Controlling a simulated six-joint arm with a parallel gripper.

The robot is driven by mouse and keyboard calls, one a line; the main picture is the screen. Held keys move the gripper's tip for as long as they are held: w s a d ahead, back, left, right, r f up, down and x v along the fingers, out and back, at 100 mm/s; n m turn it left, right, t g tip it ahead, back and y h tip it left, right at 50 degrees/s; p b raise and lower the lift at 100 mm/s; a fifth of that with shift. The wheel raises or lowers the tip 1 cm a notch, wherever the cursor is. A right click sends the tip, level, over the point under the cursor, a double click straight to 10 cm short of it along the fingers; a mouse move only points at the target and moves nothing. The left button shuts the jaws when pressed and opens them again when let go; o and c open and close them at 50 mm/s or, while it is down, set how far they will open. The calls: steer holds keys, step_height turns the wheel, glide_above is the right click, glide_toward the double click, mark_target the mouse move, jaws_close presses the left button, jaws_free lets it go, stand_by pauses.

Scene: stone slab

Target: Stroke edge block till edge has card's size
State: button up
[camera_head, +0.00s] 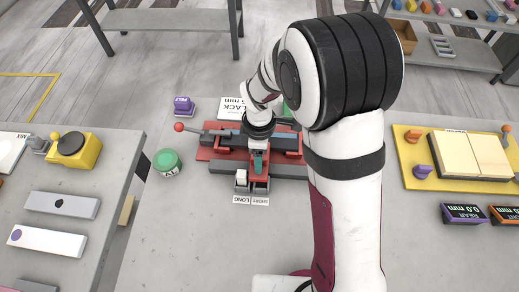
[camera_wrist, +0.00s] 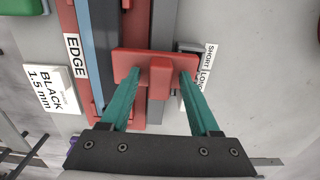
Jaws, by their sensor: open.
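A red block (camera_wrist: 126,62) with a raised grip lies across the dark grey bar in the wrist view. My gripper (camera_wrist: 159,75) is open, its teal fingers apart on either side of the raised grip; contact cannot be told. In the head view my gripper (camera_head: 259,165) points down at the near side of the red fixture (camera_head: 204,154). An EDGE label (camera_wrist: 75,56) lies on the fixture beside a blue strip (camera_wrist: 85,28). A white card (camera_wrist: 50,88) reads BLACK 1.5 mm; it also shows behind the fixture in the head view (camera_head: 231,108).
Small grey bins (camera_head: 260,186) marked SHORT and LONG stand in front of the fixture, a white piece in one. A red-knobbed lever (camera_head: 179,127), a purple FELT stamp (camera_head: 183,106) and a green round pot (camera_head: 167,162) are left. The slab's front is clear.

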jaws_close()
stand_by(1.4)
